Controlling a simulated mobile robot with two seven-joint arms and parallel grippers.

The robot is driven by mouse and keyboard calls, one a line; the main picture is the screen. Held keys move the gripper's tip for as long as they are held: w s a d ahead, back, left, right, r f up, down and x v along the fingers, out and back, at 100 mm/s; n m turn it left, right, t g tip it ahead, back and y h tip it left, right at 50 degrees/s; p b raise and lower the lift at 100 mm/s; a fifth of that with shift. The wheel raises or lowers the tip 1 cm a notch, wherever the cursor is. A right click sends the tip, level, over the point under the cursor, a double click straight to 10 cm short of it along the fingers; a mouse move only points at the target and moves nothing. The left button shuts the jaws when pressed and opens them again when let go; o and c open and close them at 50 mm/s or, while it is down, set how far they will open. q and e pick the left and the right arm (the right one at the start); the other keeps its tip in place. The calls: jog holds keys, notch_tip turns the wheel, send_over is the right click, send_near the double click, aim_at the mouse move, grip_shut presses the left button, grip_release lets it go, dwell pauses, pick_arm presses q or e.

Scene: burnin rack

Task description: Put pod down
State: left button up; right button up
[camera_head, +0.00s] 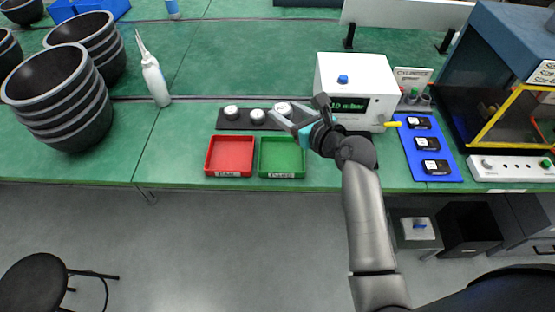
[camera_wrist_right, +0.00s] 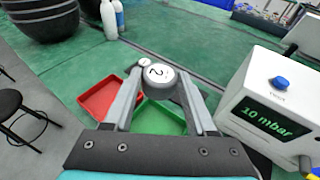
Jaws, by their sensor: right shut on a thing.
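My right gripper (camera_head: 294,110) reaches in over the bench and is shut on a round pod (camera_head: 283,107) with a white top. In the right wrist view the held pod (camera_wrist_right: 158,73) sits between the fingertips, with a "2" on its top. Two more white-topped pods, one on the left (camera_head: 231,110) and one in the middle (camera_head: 257,115), stand on a dark strip (camera_head: 238,124). The held pod is near the strip's right end; whether it touches the strip I cannot tell. My left gripper is not in view.
A red tray (camera_head: 230,156) and a green tray (camera_head: 282,157), both empty, lie in front of the strip. A white instrument (camera_head: 350,80) reading 10 mbar stands to the right, beside a blue mat (camera_head: 421,170) with black modules. A white bottle (camera_head: 154,80) and dark ribbed pots (camera_head: 62,100) stand left.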

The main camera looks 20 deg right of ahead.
jog(key=b, duration=0.5)
send_over(287, 165)
jog(key=f, duration=1.1)
jog(key=shift+w, duration=0.2)
jog(key=shift+f+b, duration=1.4)
jog(key=shift+f, duration=1.25)
jog(key=shift+f, duration=0.2)
jog(key=o, duration=1.4)
jog(key=shift+c, duration=0.2)
jog(key=shift+r, duration=0.25)
jog(key=shift+s, duration=0.25)
jog(key=p+v, duration=0.2)
jog(key=v, duration=0.9)
jog(key=shift+s, duration=0.25)
